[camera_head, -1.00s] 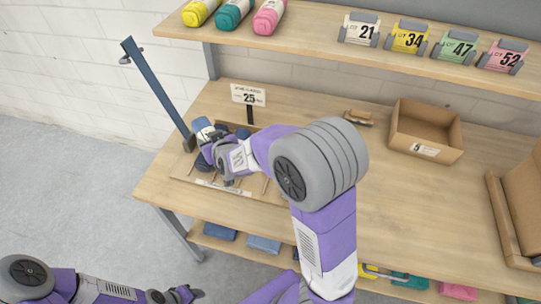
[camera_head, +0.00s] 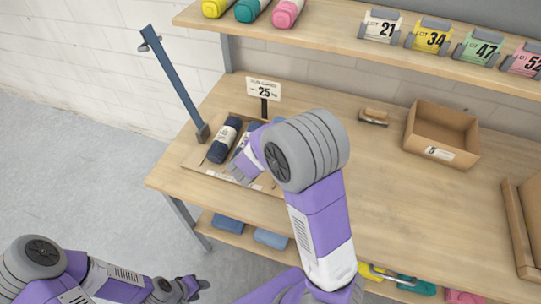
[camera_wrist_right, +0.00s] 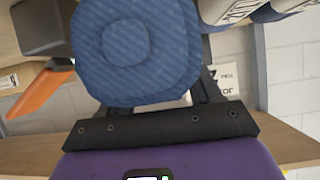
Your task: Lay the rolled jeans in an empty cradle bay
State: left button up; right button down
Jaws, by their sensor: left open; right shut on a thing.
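In the wrist view, my right gripper (camera_wrist_right: 155,115) is shut on a rolled pair of blue jeans (camera_wrist_right: 135,50), whose round end faces the camera. In the head view, my right gripper (camera_head: 238,170) is low over the cradle (camera_head: 194,160), just right of a dark blue roll with a white label (camera_head: 223,145) lying in its left bay. More blue (camera_head: 252,127) shows behind my right wrist. My arm hides the cradle's right side, so I cannot tell which bays there are empty or whether the held jeans touch the cradle. My left gripper (camera_head: 193,287) is open and empty above the floor.
A sign reading 25 (camera_head: 263,90) stands behind the cradle, and a blue post (camera_head: 175,85) rises at its left. An open cardboard box (camera_head: 440,135) stands at the right. A shelf (camera_head: 350,45) with lot cards and coloured rolls runs above.

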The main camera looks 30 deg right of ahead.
jog(key=shift+f+b, duration=0.9)
jog(key=shift+f, duration=1.75)
jog(key=shift+f, duration=0.15)
jog(key=shift+c, duration=1)
grip_release()
jog(key=shift+s+a+r, duration=0.1)
jog(key=shift+a+r, duration=0.1)
jog(key=shift+r, duration=0.1)
jog(key=p+v, duration=0.3)
jog(key=v, duration=0.8)
jog(key=shift+s+a, duration=0.2)
jog(key=shift+s, duration=0.1)
